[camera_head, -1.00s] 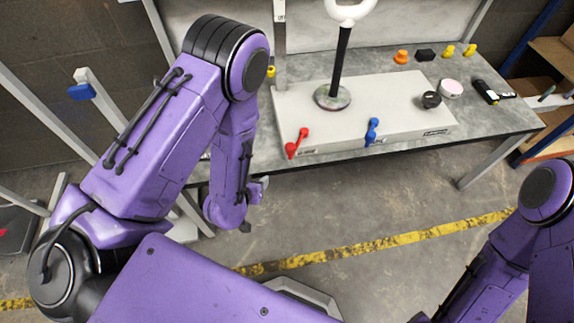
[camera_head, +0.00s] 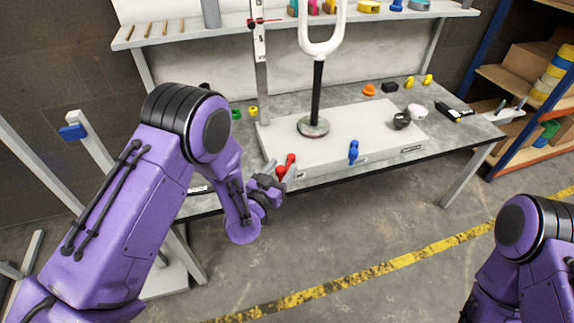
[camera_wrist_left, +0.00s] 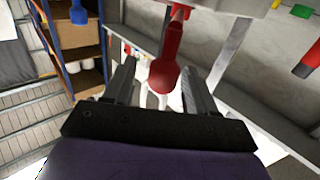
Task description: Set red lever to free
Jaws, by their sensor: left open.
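The red lever (camera_head: 289,161) is on the front face of the pale box (camera_head: 349,122) on the workbench, toward its left end. My left gripper (camera_head: 280,171) is at the lever, partly covering it in the head view. In the left wrist view the red lever (camera_wrist_left: 165,70) hangs with its knob end between the two open fingers (camera_wrist_left: 158,85); I cannot tell whether either finger touches it. A blue lever (camera_head: 353,152) is farther right on the same face. It also shows in the left wrist view (camera_wrist_left: 78,12). My right gripper is out of view.
A white fork-shaped frame (camera_head: 322,45) stands on a black post on the box. A shelf (camera_head: 170,37) runs above. The floor in front is clear.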

